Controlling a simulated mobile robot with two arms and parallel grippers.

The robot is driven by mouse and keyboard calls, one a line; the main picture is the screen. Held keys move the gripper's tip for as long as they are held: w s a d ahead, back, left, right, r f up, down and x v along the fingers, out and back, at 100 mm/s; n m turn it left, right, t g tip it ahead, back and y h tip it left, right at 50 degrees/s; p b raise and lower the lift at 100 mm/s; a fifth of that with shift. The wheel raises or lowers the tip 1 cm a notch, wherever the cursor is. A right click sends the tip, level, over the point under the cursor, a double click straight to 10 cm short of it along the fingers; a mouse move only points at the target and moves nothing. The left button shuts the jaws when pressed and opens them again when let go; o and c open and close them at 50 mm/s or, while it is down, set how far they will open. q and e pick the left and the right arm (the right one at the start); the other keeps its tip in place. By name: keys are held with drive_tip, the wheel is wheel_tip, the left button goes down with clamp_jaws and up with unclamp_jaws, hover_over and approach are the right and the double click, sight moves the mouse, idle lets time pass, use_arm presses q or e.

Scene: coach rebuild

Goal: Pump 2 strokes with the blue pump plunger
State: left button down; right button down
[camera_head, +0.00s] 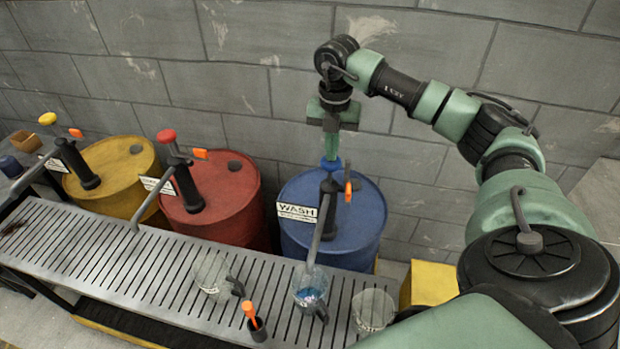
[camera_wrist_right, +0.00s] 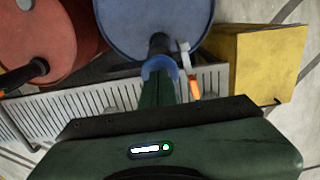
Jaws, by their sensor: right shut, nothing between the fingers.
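The blue pump plunger (camera_head: 331,164) tops the pump on the blue drum (camera_head: 362,222); its knob looks pushed down close to the pump body. My right gripper (camera_head: 331,154) is shut and empty, pointing straight down with its fingertips at the knob's top; they look in contact. In the right wrist view the shut fingers (camera_wrist_right: 158,88) cover most of the blue knob (camera_wrist_right: 160,64). A clear jug (camera_head: 310,288) with some blue liquid stands under this pump's spout on the slatted rack. My left gripper is not in view.
A red drum (camera_head: 222,203) with a red-knobbed pump and a yellow drum (camera_head: 118,170) with a yellow-knobbed pump stand left. Clear jugs (camera_head: 210,275) (camera_head: 373,310) flank the filled one on the rack (camera_head: 130,265). A yellow box (camera_head: 428,284) stands right of the blue drum.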

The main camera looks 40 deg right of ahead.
sight(331, 166)
drive_tip(key=shift+s+a+f+b, duration=0.1)
drive_tip(key=shift+f+b, duration=1.2)
drive_tip(key=shift+f, duration=1.35)
drive_tip(key=shift+r, duration=0.15)
drive_tip(key=shift+r+p, duration=2.55)
drive_tip(key=shift+r, duration=0.95)
drive_tip(key=shift+r, duration=0.1)
wheel_tip(331, 166, up, 6)
drive_tip(key=p, duration=0.4)
drive_tip(key=shift+p, duration=0.35)
drive_tip(key=shift+f, duration=0.2)
